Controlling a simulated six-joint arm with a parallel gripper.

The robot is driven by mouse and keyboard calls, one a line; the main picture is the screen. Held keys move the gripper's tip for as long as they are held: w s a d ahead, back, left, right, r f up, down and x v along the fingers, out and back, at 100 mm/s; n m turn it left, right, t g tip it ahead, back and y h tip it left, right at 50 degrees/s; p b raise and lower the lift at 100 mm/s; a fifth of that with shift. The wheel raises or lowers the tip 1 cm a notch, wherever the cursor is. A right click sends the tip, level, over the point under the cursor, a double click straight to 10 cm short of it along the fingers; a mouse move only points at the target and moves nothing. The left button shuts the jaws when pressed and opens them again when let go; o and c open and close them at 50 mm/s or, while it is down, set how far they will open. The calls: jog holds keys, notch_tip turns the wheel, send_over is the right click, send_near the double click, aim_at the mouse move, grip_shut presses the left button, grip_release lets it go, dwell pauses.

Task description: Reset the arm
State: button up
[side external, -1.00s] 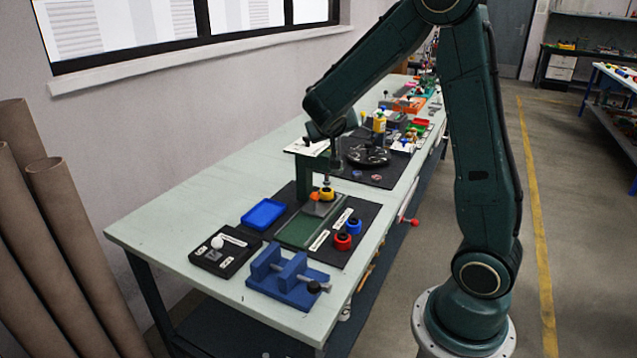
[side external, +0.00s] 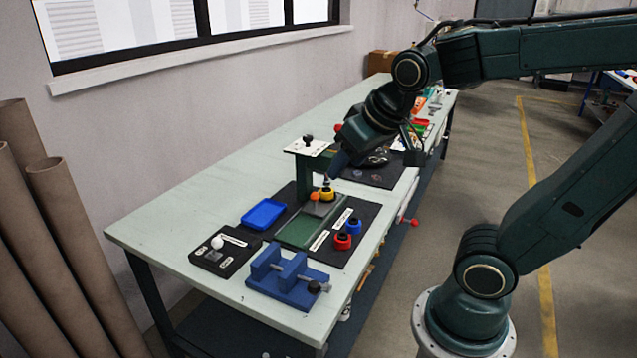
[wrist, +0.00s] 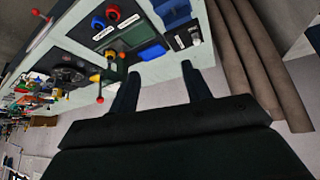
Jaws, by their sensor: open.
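My gripper shows in the wrist view (wrist: 158,80) with its two dark fingers spread and nothing between them. In the side view my wrist hangs over the bench, tilted down and left behind the press stand; the fingers are hard to make out there. A yellow ring-shaped part (side external: 327,194) sits at the far end of the green plate (side external: 297,231), under the press. A red ring (side external: 343,241) and a blue ring (side external: 354,226) stand on the black mat beside white labels. The wrist view also shows the red ring (wrist: 113,14) and blue ring (wrist: 98,22).
A blue tray (side external: 263,214), a black box with a white ball (side external: 218,242) and a blue vise (side external: 280,284) are at the near end of the bench. The press's white top plate (side external: 307,147) stands up near my wrist. The bench's left strip is bare.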

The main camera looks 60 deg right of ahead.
jog(key=s+a+n+y, duration=0.2)
jog(key=s+a+n, duration=0.1)
jog(key=s+a, duration=0.2)
jog(key=shift+s+a, duration=0.15)
jog(key=shift+s, duration=0.8)
dwell(0.7)
